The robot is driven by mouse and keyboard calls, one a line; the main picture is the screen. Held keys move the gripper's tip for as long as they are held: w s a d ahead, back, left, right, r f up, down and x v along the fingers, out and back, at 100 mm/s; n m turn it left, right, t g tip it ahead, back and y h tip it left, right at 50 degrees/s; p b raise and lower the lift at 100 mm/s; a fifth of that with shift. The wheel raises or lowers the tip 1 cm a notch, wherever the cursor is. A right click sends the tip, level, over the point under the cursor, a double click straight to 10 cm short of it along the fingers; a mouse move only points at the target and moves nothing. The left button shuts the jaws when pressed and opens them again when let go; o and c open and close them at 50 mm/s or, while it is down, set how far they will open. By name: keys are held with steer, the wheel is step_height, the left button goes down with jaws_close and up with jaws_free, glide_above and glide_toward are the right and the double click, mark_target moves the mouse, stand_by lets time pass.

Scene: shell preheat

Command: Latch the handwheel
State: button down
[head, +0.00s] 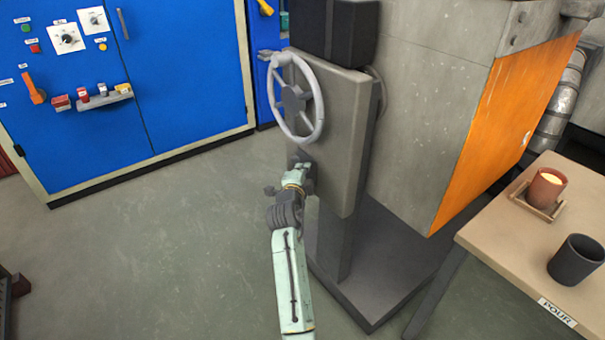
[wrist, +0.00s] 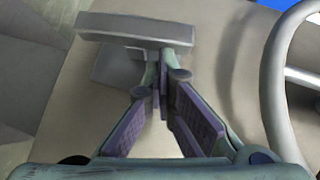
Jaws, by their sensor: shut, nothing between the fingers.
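The handwheel (head: 318,88) is a light grey spoked wheel standing upright on the front of a grey panel (head: 345,150). Part of its rim (wrist: 272,95) shows at the right of the wrist view. A grey bar-shaped piece (wrist: 135,28), likely the latch, sits on a small block on the panel beside the wheel. In the head view my gripper mostly hides it. My gripper (head: 301,170) is just below the wheel, close to the panel. In the wrist view its fingers (wrist: 165,78) are together and empty, with their tips close to the bar; I cannot tell if they touch.
A blue control cabinet (head: 80,130) with knobs and buttons stands at the left. A grey housing with an orange side (head: 500,125) is behind the panel.

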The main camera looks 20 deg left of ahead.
mark_target(292, 157)
steer(key=n+g+h+p, duration=0.1)
steer(key=w+a+r+n+g+p, duration=0.1)
steer(key=g+p, duration=0.1)
steer(key=a+r+n+g+h+p, duration=0.1)
steer(key=p, duration=0.1)
steer(key=shift+w+a+n+h, duration=0.25)
steer(key=shift+w+n+h, duration=0.05)
steer(key=shift+w, duration=0.05)
steer(key=n+g+h, duration=0.1)
steer(key=w+a+n+g+h, duration=0.1)
steer(key=g, duration=0.1)
steer(key=shift+w+a+f+h, duration=0.15)
steer(key=shift+a+h, duration=0.15)
steer(key=shift+w+a+f+n+g+h+b, duration=0.4)
steer(key=shift+a+n+g+h+b, duration=0.1)
steer(key=shift+g+h+b, duration=0.25)
steer(key=shift+w+a, duration=0.15)
stand_by(0.5)
steer(key=shift+r, duration=0.2)
